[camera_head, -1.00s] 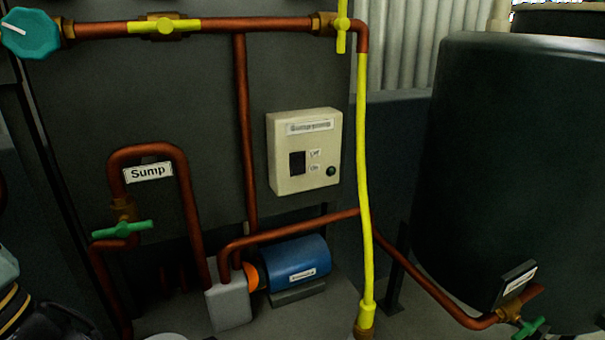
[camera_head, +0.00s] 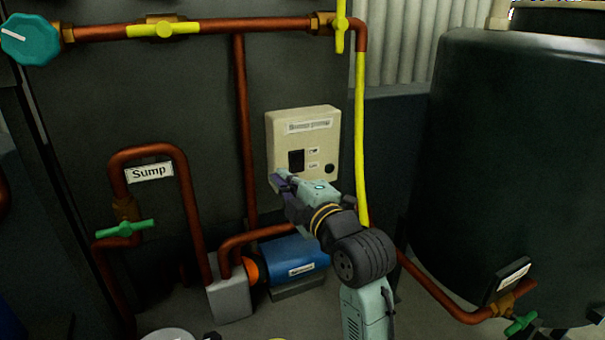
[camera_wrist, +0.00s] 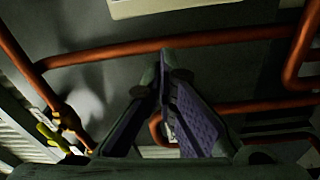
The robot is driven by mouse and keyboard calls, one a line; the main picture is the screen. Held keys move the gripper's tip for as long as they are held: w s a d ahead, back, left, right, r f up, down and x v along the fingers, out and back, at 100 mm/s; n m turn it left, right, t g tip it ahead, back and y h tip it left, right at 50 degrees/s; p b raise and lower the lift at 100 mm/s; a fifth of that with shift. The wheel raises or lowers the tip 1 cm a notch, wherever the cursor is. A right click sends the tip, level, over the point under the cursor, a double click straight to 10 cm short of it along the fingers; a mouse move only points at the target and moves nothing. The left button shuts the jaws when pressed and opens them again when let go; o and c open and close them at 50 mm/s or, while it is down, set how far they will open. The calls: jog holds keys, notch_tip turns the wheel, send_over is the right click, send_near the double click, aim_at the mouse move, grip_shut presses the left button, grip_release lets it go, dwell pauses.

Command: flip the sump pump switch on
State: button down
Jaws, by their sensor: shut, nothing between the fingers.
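The sump pump switch (camera_head: 297,160) is a dark rocker on a cream control box (camera_head: 318,124) on the dark panel. Small labels (camera_head: 313,150) and a round black knob (camera_head: 330,169) sit to its right. I cannot tell which way the rocker is set. My gripper (camera_head: 275,182) is shut and empty, its fingertips just below and left of the switch, over the box's lower left part. Whether it touches the box is unclear. In the wrist view, my gripper's fingertips (camera_wrist: 166,58) come together, with a cream edge of the box (camera_wrist: 150,7) at the top.
A blue pump motor (camera_head: 297,258) lies below the box. A copper pipe (camera_head: 243,130) runs left of it and a yellow pipe (camera_head: 361,130) right of it. A Sump label (camera_head: 149,173) and green valve handle (camera_head: 124,228) are at left. A large dark tank (camera_head: 510,160) stands at right.

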aim_at(298, 172)
jog(key=d+f+g+h, duration=0.1)
jog(key=d+f, duration=0.3)
jog(key=d, duration=0.5)
jog(key=shift+s+f+n+h, duration=0.15)
jog(key=shift+s+n+h, duration=0.25)
jog(key=shift+h, duration=0.2)
jog(key=shift+w, duration=0.15)
jog(key=p+x, duration=0.4)
jog(key=x, duration=0.9)
jog(key=shift+w, duration=0.3)
jog(key=shift+w+f, duration=0.1)
jog(key=b, duration=0.2)
jog(key=f+b, duration=0.1)
jog(key=shift+w+a+f+t+b, duration=0.1)
jog(key=shift+w+a+t+b, duration=0.2)
jog(key=shift+b, duration=0.1)
jog(key=shift+d+r+p, duration=0.1)
jog(key=shift+r+p, duration=0.35)
jog(key=shift+r, duration=0.05)
